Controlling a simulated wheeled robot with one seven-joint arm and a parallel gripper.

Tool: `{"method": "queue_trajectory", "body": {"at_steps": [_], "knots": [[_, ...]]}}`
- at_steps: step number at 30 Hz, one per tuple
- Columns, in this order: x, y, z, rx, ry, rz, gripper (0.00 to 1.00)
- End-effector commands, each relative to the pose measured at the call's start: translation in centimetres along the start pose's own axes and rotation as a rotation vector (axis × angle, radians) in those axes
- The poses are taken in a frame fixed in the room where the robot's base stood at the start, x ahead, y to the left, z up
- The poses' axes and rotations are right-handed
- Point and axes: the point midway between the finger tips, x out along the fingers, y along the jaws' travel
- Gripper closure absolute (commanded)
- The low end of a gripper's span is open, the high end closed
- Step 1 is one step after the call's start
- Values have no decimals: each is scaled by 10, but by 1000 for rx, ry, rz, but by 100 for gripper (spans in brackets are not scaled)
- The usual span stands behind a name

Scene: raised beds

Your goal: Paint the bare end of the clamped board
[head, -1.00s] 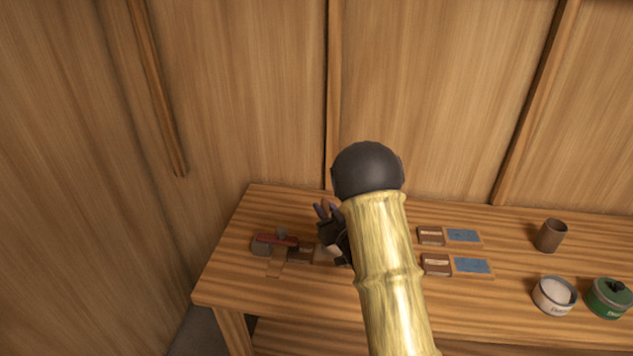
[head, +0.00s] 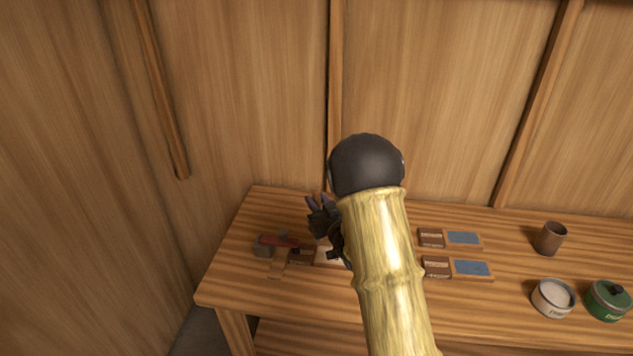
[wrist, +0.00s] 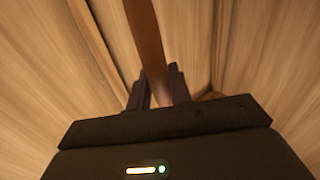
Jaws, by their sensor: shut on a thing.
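The clamped board (head: 279,267) lies flat at the left of the workbench, under a red and grey clamp (head: 277,242). A pale patch (head: 322,257) shows to its right, partly hidden by my arm; I cannot tell how much of it is bare. My gripper (head: 322,220) is above and beside this patch. In the wrist view my gripper (wrist: 160,88) is shut on a long brown handle (wrist: 147,40), likely the brush. The bristles are hidden, so I cannot tell if they touch the board or carry paint.
Two boards with blue ends (head: 463,238) (head: 472,268) and brown blocks lie right of my arm. A brown cup (head: 549,239), a pale tin (head: 553,298) and a green tin (head: 607,300) stand at the right. Wooden walls close off the back and left.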

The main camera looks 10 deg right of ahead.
Motion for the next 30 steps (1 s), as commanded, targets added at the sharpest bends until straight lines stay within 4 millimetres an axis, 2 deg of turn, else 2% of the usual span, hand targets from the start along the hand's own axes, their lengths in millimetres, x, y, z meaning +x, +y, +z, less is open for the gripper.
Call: {"method": "queue_trajectory", "body": {"at_steps": [1,13,30], "knots": [[0,0,-8,0,1,-1,100],[1,-1,-41,1,0,-4,100],[2,-4,-46,0,1,-9,100]]}}
